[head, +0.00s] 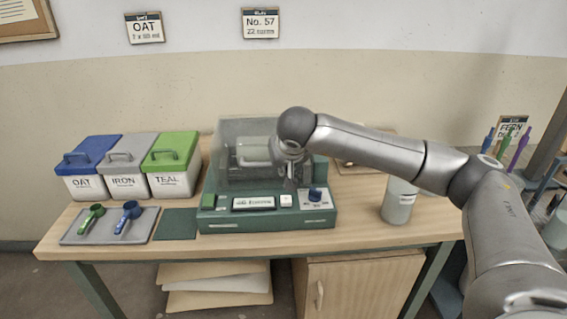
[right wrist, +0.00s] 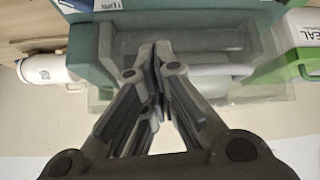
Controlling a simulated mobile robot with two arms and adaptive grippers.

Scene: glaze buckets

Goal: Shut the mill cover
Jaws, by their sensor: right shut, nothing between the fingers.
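The green mill (head: 265,219) stands on the table, with a display, buttons and a blue knob on its front. Its clear cover (head: 231,130) rises above the body as a see-through box, with a grey part and a pale handle-like bar visible through it. I cannot tell exactly how far open the cover is. My right gripper (head: 291,181) is at the right side of the cover, pointing down, and partly hides the mill. In the right wrist view, its fingers (right wrist: 157,52) are together and empty in front of the mill's grey interior (right wrist: 215,42). My left gripper is not in view.
Blue-lidded (head: 88,170), grey-lidded (head: 128,165) and green-lidded (head: 171,165) buckets stand left of the mill. A grey tray (head: 80,237) holds green and blue scoops. The table's front right is clear.

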